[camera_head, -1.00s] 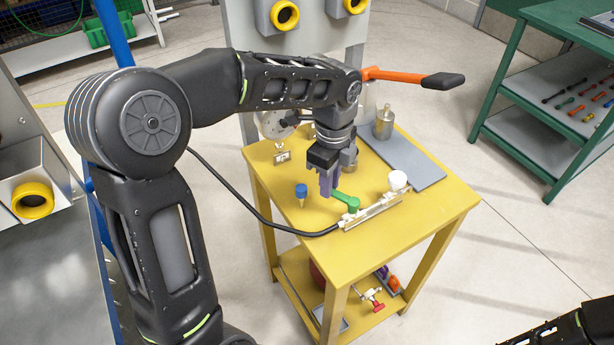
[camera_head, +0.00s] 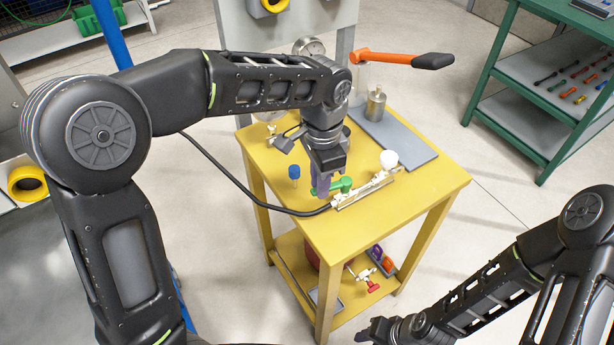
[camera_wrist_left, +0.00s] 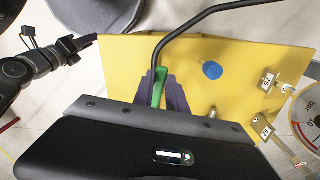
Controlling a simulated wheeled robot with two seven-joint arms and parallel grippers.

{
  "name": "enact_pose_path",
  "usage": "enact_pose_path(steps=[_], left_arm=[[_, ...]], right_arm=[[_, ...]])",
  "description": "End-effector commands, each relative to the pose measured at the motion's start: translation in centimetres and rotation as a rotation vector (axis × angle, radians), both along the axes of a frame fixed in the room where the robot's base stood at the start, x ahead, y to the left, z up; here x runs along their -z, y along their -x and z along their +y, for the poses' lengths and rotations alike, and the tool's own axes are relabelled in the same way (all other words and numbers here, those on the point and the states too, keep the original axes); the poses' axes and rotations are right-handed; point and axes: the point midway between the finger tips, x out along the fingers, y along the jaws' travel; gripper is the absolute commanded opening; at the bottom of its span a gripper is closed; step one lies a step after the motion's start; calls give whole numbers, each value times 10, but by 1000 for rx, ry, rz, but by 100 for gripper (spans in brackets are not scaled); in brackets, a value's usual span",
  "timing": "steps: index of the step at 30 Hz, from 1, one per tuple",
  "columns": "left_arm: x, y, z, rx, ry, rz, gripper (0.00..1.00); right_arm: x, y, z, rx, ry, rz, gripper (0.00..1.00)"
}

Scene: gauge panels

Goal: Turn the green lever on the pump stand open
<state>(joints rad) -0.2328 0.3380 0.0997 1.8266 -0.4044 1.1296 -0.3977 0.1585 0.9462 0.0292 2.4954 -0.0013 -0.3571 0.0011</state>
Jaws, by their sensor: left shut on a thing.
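The green lever (camera_head: 344,185) sits on a metal valve manifold on top of the yellow pump stand (camera_head: 425,187). My left gripper (camera_head: 320,187) reaches down over the stand and is shut on the lever's free end. In the left wrist view the green lever (camera_wrist_left: 160,88) shows between the purple fingers of the left gripper (camera_wrist_left: 163,98). The lever points to the left of its pivot in the head view. My right gripper (camera_head: 376,331) is at the bottom edge, away from the stand, and its finger opening is unclear.
A blue knob (camera_head: 294,173) stands left of the lever, and a white round knob (camera_head: 389,159) stands to its right. A black hose (camera_head: 236,186) runs to the manifold. An orange pump handle (camera_head: 390,59) extends above the stand. A grey plate (camera_head: 402,146) lies behind.

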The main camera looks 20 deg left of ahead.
Motion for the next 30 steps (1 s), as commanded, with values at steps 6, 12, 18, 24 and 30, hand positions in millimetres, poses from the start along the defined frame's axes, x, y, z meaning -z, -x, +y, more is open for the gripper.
enact_pose_path(steps=[6,12,18,24,30], left_arm=[[0,4,-11,-119,0,-1,0],[0,6,-14,-176,1,-1,0],[-1,7,-15,-193,1,-1,0],[-1,7,-15,-193,1,0,0],[0,7,-15,-191,1,0,29]], right_arm=[[2,0,0,0,0,0,36],[3,0,0,0,0,0,36],[3,0,0,0,0,0,36],[3,0,0,0,0,0,36],[3,0,0,0,0,0,36]])
